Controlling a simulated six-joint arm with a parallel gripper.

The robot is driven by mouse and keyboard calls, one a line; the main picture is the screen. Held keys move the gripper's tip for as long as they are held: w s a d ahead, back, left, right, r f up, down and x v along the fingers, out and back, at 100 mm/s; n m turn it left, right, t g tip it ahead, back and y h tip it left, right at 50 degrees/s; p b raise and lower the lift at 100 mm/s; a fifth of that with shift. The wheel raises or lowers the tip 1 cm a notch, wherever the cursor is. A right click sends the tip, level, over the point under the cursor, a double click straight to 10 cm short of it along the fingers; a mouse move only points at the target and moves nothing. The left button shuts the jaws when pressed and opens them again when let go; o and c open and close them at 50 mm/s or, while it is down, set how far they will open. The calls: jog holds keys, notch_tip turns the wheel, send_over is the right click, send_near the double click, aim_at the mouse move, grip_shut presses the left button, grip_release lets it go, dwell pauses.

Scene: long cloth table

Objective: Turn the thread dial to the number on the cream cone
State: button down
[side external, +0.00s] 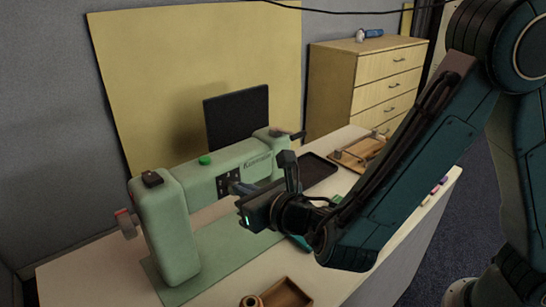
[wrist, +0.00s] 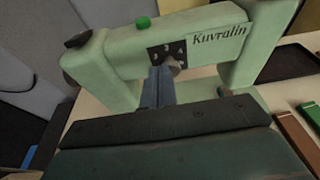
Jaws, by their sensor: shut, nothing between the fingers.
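The pale green sewing machine (side external: 165,235) stands on the table and also fills the upper wrist view (wrist: 105,75). Its dark dial plate (wrist: 166,50) has small white marks, too small to read surely. A grey dial knob (wrist: 176,66) shows at the plate's lower edge, partly hidden by my fingers. My gripper (wrist: 160,72) is shut and empty, its tips right in front of the plate beside the knob; I cannot tell if they touch. In the side view my gripper (side external: 236,188) reaches the machine's front. I cannot make out a cream cone or its number.
A wooden box (side external: 287,294) and a small round brown thing (side external: 251,300) lie at the front edge. A black tray (side external: 318,171) and a wooden rack (side external: 360,153) are behind my arm. A green button (side external: 205,160) tops the machine. Coloured sticks (side external: 434,189) lie at right.

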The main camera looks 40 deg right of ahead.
jog(key=shift+r+x, duration=0.2)
jog(key=shift+x, duration=0.55)
jog(key=shift+r+x, duration=0.15)
jog(key=shift+x, duration=0.55)
jog(key=shift+w, duration=0.15)
jog(key=shift+d+f, duration=0.15)
jog(key=shift+f, duration=0.15)
jog(key=shift+d+r, duration=0.1)
jog(key=shift+d, duration=1)
dwell(0.6)
jog(key=shift+d+r, duration=0.15)
jog(key=shift+r, duration=0.1)
dwell(0.4)
jog(key=f+v, duration=0.1)
jog(key=v, duration=0.5)
dwell(0.3)
